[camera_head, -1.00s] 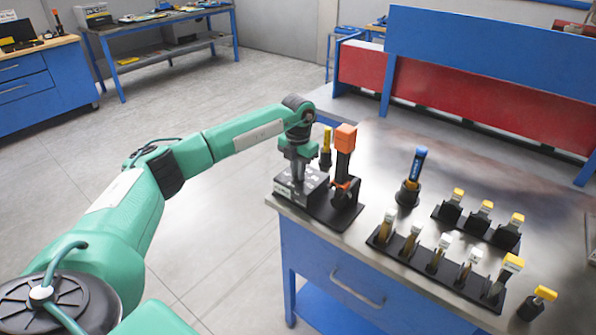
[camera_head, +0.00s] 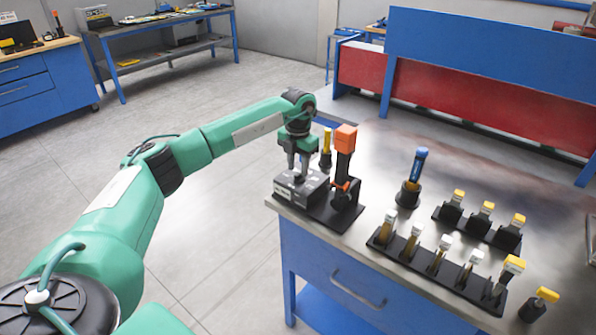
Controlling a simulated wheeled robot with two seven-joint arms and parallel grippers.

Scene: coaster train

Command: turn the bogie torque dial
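My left gripper (camera_head: 298,174) points down just above this part. Its two fingers look apart, with a gap between them and nothing clearly held. My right gripper is not in view.
An orange-headed lever (camera_head: 345,140) and a yellow-handled tool (camera_head: 326,148) stand close right of the gripper. A blue-handled tool (camera_head: 417,165) stands in a black holder. Racks of several yellow- and white-topped tools (camera_head: 438,258) fill the bench's near right. The bench middle (camera_head: 385,150) is bare.

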